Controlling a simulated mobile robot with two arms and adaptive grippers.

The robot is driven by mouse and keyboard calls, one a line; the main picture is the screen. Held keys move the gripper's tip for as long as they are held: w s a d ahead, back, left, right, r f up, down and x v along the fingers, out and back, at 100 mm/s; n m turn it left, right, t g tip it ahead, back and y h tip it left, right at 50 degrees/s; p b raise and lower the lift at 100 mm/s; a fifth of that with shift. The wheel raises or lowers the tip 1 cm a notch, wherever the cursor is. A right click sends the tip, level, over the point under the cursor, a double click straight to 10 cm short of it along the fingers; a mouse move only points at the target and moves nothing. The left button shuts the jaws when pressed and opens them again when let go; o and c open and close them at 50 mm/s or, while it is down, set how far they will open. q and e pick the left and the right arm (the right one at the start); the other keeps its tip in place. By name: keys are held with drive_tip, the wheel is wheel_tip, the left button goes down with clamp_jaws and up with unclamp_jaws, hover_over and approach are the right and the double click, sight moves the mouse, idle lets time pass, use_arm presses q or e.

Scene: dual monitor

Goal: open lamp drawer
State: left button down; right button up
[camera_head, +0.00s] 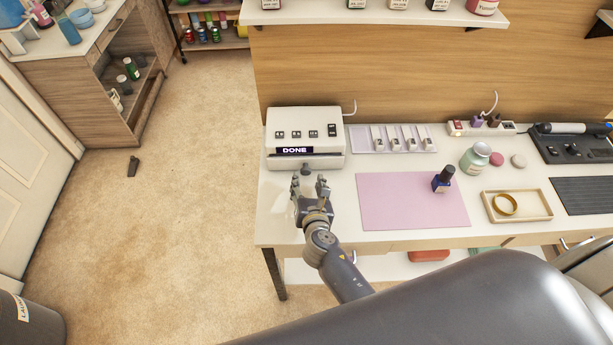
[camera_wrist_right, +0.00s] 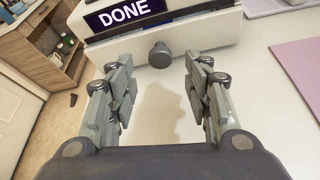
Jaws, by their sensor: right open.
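The lamp (camera_head: 333,122) is a white box at the left end of the desk, with small buttons, a black switch and a display reading DONE. Its drawer front (camera_wrist_right: 205,42) carries a round grey knob (camera_wrist_right: 160,55), which also shows in the head view (camera_head: 306,168). The drawer looks shut. My right gripper (camera_head: 309,183) is just in front of the lamp, low over the desk. Its fingers are open and empty; in the right wrist view (camera_wrist_right: 158,85) the knob sits beyond and between the fingertips, apart from them. My left gripper is not in view.
A pink mat (camera_head: 400,205) with a dark blue bottle (camera_head: 442,180) lies right of my gripper. A tray of pale pieces (camera_head: 392,139) is beside the lamp. A wooden tray (camera_head: 530,212) holds a gold ring. The floor left of the desk is mostly clear.

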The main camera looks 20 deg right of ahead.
sight(306, 173)
drive_tip(key=shift+x, duration=2.05)
drive_tip(key=shift+c, duration=0.2)
